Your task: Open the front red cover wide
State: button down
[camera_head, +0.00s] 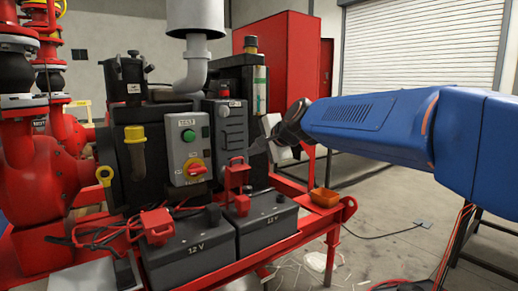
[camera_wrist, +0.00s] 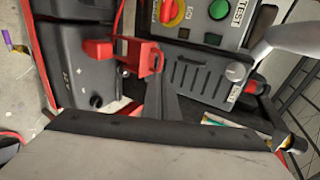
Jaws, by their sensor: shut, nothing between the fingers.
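Two dark 12 V batteries stand side by side on the red skid. On the right battery (camera_head: 264,222), a red cover (camera_head: 237,176) stands raised above a red terminal block at its foot. This cover also shows in the wrist view (camera_wrist: 150,58), beside the red block (camera_wrist: 97,50). A second red cover (camera_head: 156,222) sits low on the left battery (camera_head: 188,252). I cannot tell which one is called front. My gripper (camera_head: 254,152) is shut and empty, just right of the raised cover's top. Its dark fingers (camera_wrist: 158,90) show close to that cover; contact is unclear.
A grey control box (camera_head: 190,148) with a green button and red-yellow switch stands behind the batteries. A vented dark box (camera_head: 230,125) is close beside my gripper. Cables lie on the floor.

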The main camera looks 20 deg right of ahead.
jog(key=x, duration=0.8)
jog(key=shift+w+f, duration=0.1)
jog(key=shift+w, duration=0.05)
jog(key=shift+w+a, duration=0.1)
jog(key=shift+w+a+r, duration=0.2)
jog(key=shift+w+r, duration=0.05)
jog(key=shift+w, duration=0.45)
jog(key=shift+w+a+r, duration=0.2)
jog(key=shift+w+r, duration=0.05)
jog(key=shift+w, duration=0.45)
jog(key=shift+s, duration=0.15)
jog(key=shift+s+d+f, duration=0.2)
jog(key=shift+s+f, duration=0.05)
jog(key=shift+s, duration=0.35)
jog(key=s+d+r, duration=0.2)
jog(key=s+r, duration=0.6)
jog(key=r, duration=0.2)
jog(key=n+g+h, duration=0.2)
jog(key=n, duration=1.2)
send_over(238, 159)
jog(key=s+d, duration=0.2)
notch_tip(238, 159, down, 3)
jog(key=x, duration=1)
jog(key=shift+a+r, duration=0.1)
jog(key=shift+a, duration=0.3)
